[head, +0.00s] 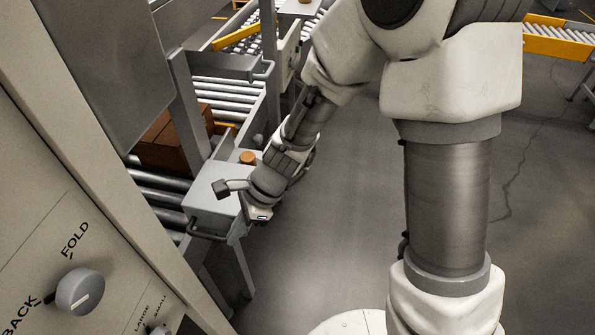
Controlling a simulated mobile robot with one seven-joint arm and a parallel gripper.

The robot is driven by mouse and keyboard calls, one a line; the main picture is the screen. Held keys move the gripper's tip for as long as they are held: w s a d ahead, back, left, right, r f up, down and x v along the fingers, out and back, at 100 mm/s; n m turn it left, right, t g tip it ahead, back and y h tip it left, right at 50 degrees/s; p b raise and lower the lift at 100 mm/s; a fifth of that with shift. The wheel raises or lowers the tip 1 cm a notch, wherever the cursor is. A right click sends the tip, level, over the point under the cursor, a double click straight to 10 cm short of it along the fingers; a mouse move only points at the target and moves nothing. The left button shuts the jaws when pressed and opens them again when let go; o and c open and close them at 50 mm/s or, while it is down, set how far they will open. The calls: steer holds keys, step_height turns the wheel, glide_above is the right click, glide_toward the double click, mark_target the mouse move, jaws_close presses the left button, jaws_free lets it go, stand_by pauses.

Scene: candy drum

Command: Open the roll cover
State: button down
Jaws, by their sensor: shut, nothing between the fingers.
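A flat grey box-like cover (212,188) sits over the near part of the roller line, left of centre in the head view. I take it as the roll cover, and it looks closed. A dark bar handle (207,237) is on its front edge. My gripper (243,230) is shut and empty, at the right side of the cover. The fingertips are small and partly hidden, so I cannot tell whether they touch it. A dark block on a short stem (222,190) shows above the cover. An orange-brown knob (247,157) stands at its far edge.
A brown box (175,142) rests on the rollers (222,98) behind the cover. A pale panel (90,230) with a FOLD/BACK dial (80,291) fills the lower left. A yellow-edged conveyor (560,40) is at the far right. The grey floor (335,235) right of the cover is clear.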

steer(key=shift+s+a, duration=0.25)
steer(key=shift+a, duration=0.4)
